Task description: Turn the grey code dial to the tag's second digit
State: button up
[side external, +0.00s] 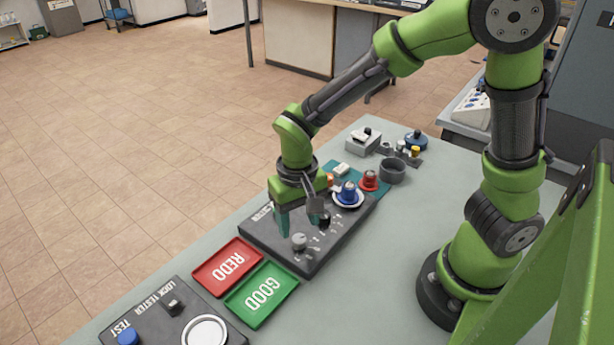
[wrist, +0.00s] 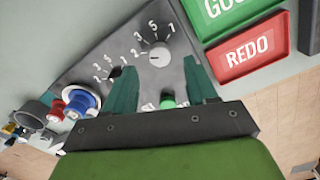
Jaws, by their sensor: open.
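The grey code dial (side external: 299,241) is a round knob on the dark tester panel (side external: 291,262), near its front end. In the wrist view the grey dial (wrist: 159,55) has printed digits around it; 3, 5 and 7 are readable. Its pointer setting is too small to tell for sure. My gripper (side external: 301,225) is open and empty, pointing down over the panel. In the wrist view my gripper (wrist: 158,72) has its teal fingers apart, with the dial between and just beyond the tips, not clasped. I cannot make out a tag with digits.
A black dial (side external: 323,220) sits close beside the grey one. A green button (wrist: 167,101) shows between my fingers. A blue spool-like piece (side external: 348,191) and a red one (side external: 368,178) stand behind. The red REDO tray (side external: 226,267) and green GOOD tray (side external: 262,294) lie in front.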

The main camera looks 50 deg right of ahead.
aim_at(299, 238)
jog(key=shift+f, duration=2.15)
jog(key=shift+c, duration=0.3)
jog(key=c, duration=1)
